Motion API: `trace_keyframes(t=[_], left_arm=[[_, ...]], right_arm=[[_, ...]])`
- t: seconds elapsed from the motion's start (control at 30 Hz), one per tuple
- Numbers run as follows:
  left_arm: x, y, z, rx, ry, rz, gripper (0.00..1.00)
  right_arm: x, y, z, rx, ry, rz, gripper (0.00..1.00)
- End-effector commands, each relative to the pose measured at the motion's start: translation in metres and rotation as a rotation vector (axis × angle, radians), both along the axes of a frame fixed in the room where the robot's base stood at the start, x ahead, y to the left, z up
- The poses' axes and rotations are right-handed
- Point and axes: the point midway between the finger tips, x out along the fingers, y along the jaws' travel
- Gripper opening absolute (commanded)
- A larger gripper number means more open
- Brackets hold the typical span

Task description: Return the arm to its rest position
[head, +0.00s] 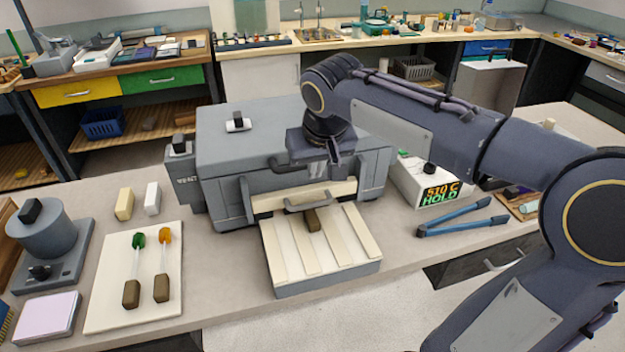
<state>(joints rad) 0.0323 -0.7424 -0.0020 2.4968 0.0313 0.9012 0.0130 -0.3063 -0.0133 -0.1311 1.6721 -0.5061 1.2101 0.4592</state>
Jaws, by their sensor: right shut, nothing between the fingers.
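My right gripper (335,163) hangs from my right arm over the front of the grey kiln (250,140), pointing down, with its fingers together and empty. It is above the kiln's open front; I cannot tell whether it touches anything. The kiln's door (365,262) is folded down, its pale slatted inner face up. A brown block (313,221) lies near the bar handle (307,204) there. Two glass rods with brown grips, one green-tipped (138,241) and one orange-tipped (165,236), lie on a white board (108,265). My left gripper is out of view.
A control box (415,185) reading "510 C HOLD" and blue tongs (462,222) are right of the kiln. A grey round device (45,235) and a pale pad (45,317) are at the left. Two small blocks (124,204) stand behind the board. The front bench strip is clear.

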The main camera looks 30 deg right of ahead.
Motion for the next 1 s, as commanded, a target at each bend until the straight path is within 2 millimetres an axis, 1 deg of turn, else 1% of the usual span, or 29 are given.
trace_keyframes(t=[0.03, 0.2, 0.37, 0.47, 0.57, 0.63, 0.7, 0.8, 0.9, 1.0], left_arm=[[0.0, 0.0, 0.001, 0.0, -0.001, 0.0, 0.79], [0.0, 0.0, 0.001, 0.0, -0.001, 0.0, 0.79], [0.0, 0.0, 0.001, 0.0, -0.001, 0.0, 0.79], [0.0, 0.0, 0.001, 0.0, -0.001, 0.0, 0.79], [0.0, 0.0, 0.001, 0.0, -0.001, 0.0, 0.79], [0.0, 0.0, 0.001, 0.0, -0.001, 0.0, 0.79], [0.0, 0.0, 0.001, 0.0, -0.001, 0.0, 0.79], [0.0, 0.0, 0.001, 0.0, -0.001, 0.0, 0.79], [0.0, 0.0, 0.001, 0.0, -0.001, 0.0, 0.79], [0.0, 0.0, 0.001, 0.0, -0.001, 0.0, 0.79]], right_arm=[[-0.002, 0.001, 0.008, 0.001, -0.004, 0.001, 0.0], [-0.006, 0.002, 0.018, 0.0, -0.001, 0.0, 0.0], [-0.008, 0.002, 0.02, 0.002, -0.001, 0.001, 0.0], [-0.02, 0.001, 0.014, 0.028, -0.001, 0.013, 0.0], [-0.054, 0.003, -0.003, 0.094, -0.006, 0.05, 0.0], [-0.086, 0.009, -0.02, 0.157, -0.02, 0.085, 0.0], [-0.118, 0.02, -0.039, 0.219, -0.042, 0.114, 0.0], [-0.155, 0.038, -0.065, 0.289, -0.081, 0.141, 0.0], [-0.181, 0.054, -0.087, 0.335, -0.118, 0.151, 0.0], [-0.195, 0.065, -0.101, 0.359, -0.141, 0.155, 0.0]])
